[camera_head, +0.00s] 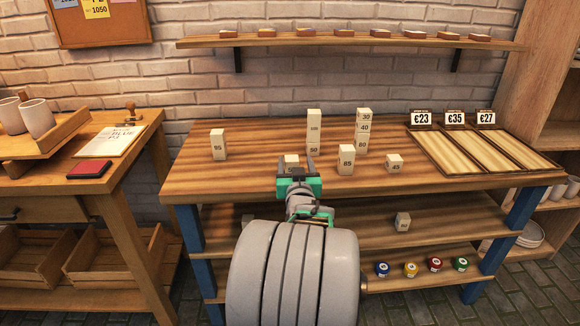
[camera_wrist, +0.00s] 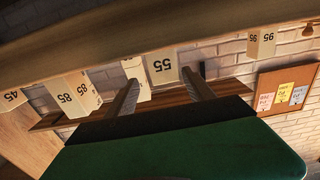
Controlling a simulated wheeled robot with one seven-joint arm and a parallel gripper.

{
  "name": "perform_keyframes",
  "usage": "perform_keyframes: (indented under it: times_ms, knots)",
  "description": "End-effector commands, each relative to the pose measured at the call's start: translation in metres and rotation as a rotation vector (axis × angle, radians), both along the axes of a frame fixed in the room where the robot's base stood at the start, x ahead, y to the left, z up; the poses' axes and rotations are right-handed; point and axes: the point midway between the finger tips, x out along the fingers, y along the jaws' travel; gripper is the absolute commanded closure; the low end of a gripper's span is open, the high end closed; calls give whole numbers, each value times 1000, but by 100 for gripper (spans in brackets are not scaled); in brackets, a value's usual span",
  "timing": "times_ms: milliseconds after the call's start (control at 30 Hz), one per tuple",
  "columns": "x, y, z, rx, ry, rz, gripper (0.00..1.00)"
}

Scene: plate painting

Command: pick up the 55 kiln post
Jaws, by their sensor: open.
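The 55 kiln post (camera_wrist: 163,64) is a short cream block with a dark number, upside down in the wrist view. It stands on the wooden bench, and in the head view its top (camera_head: 291,158) shows behind my gripper (camera_head: 295,166). In the wrist view my gripper (camera_wrist: 161,80) is open, one finger on each side of the post's line. The post appears beyond or just at the fingertips; I cannot tell whether it is between them. My gripper's body hides the post's lower part in the head view.
Post 85 (camera_head: 346,160) and post 45 (camera_head: 394,163) stand to the right. Price-tagged trays (camera_head: 455,152) lie at the right.

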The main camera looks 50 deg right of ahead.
Motion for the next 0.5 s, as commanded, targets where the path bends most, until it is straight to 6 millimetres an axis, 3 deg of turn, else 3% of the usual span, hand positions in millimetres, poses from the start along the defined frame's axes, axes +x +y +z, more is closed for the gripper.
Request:
perform_keyframes:
  times_ms: [233,500]
  knots:
    - [35,-25,-1,2,1,3,38]
    - [43,-39,1,1,-1,-1,38]
